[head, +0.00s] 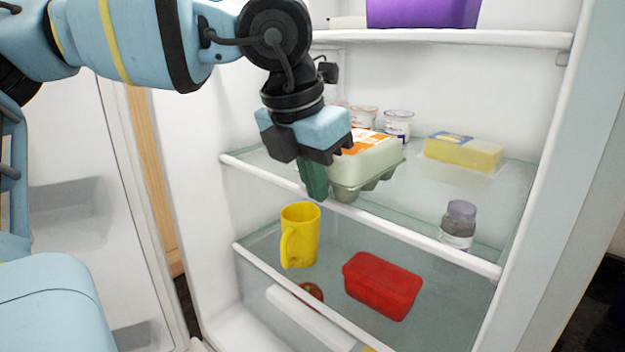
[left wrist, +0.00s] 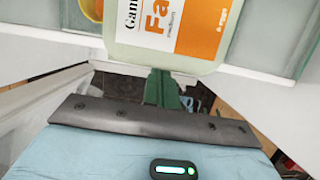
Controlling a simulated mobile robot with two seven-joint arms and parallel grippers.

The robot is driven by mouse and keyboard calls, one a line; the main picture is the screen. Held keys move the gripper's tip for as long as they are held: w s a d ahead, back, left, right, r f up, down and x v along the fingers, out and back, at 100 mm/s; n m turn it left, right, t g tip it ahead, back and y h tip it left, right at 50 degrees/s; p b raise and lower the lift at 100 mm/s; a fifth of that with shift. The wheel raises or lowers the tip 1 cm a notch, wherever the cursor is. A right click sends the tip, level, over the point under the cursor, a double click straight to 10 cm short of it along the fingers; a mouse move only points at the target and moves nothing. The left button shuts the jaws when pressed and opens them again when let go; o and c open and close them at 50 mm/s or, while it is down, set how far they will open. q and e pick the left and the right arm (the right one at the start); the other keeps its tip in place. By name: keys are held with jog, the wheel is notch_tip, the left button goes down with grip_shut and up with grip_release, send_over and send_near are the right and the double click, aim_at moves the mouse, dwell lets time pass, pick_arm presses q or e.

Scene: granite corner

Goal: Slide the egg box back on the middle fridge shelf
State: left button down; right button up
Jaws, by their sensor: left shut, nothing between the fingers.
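The egg box (head: 372,165) is pale green-grey with an orange and white label. It sits at the front of the middle fridge shelf (head: 400,232), its near end over the shelf's front rail. In the left wrist view the egg box (left wrist: 130,52) fills the top middle. My left gripper (head: 315,190) is shut and empty, its green fingers pointing down in front of the near end of the box. In the left wrist view the fingers (left wrist: 161,90) are right by the box's near edge; I cannot tell whether they touch it. My right gripper is not in view.
White-lidded jars (head: 398,125) stand behind the egg box. A yellow mug (head: 300,236) and red container (head: 382,285) are on the shelf below. A purple box (head: 424,12) is above.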

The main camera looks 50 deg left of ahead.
pick_arm(q)
jog(key=shift+w+a+f+b, duration=0.1)
jog(key=shift+w+b, duration=0.5)
jog(key=shift+w, duration=0.5)
jog(key=shift+r+p, duration=0.3)
jog(key=shift+r, duration=0.35)
jog(key=s+d, duration=0.1)
jog(key=s, duration=1.1)
jog(key=shift+s+p, duration=0.2)
jog(key=shift+p, duration=0.2)
